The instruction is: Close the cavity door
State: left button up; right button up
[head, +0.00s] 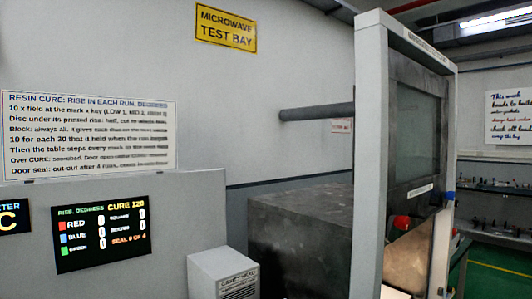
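The cavity door (416,125) is a grey panel with a dark window, held in the upper part of a tall white frame (369,160). A label runs along the door's lower edge. Below that edge the frame is open, and a brownish, lit interior (408,262) shows through. A red knob-like part (402,222) sits near the door's bottom edge, and a blue one (449,195) is by the frame's right post. The grey metal cavity box (300,225) stands behind the frame, to the left. Neither of my grippers is in view.
A display panel (100,235) with red, blue and green rows stands at the left. A white box (222,272) with a label is at the bottom centre. A dark pipe (317,112) runs behind the frame. Benches and green floor lie beyond at the right.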

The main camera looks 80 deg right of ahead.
aim_at(419, 198)
jog(key=z, duration=3.65)
